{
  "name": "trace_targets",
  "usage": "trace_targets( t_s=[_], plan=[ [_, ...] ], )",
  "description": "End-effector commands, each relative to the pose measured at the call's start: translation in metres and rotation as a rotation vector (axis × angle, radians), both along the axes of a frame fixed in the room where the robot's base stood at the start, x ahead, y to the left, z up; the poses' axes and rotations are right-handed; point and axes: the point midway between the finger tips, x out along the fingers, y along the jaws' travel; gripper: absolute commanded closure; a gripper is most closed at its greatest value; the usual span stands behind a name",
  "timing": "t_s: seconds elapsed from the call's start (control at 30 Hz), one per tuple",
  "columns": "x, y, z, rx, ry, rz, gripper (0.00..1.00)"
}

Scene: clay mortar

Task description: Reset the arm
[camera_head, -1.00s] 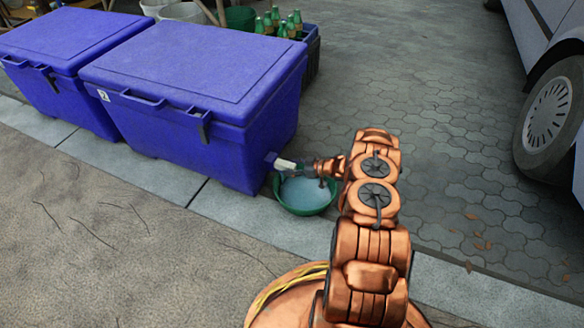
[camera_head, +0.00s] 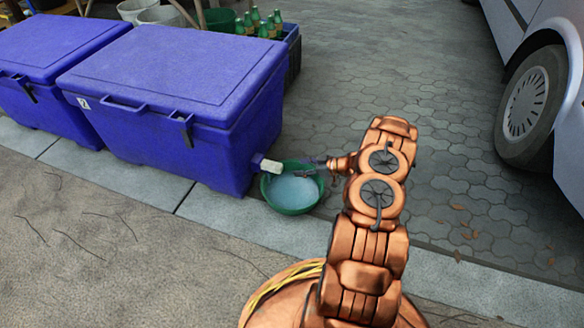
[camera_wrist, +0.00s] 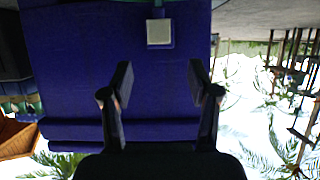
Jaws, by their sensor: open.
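My arm reaches out over the ground in the head view. My gripper (camera_head: 312,167) is above the right part of a green basin (camera_head: 291,208), which holds pale liquid. In the wrist view my gripper (camera_wrist: 161,85) is open, with nothing between its two dark fingers. A white-ended tap (camera_head: 271,166) sticks out of the lower side of the near blue cooler (camera_head: 180,70). My gripper is to its right and apart from it. In the wrist view the tap's pale square end (camera_wrist: 160,32) lies beyond the fingertips, against the blue cooler wall (camera_wrist: 75,80).
A second blue cooler (camera_head: 50,45) stands to the left. Green bottles (camera_head: 260,25) stand in a crate behind. A parked vehicle's wheel (camera_head: 533,105) is at the right. The paving (camera_head: 390,75) between is clear.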

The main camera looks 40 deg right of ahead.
Motion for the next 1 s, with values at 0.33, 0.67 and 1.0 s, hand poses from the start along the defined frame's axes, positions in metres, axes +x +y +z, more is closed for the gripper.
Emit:
trace_targets(
  t_s=[0.33, 0.67, 1.0],
  plan=[
    [-0.009, -0.007, 0.004, -0.001, 0.001, 0.0, 0.4],
    [-0.009, -0.007, 0.004, -0.001, 0.001, 0.0, 0.4],
    [0.024, -0.02, 0.059, -0.089, 0.002, -0.057, 0.4]
  ],
)
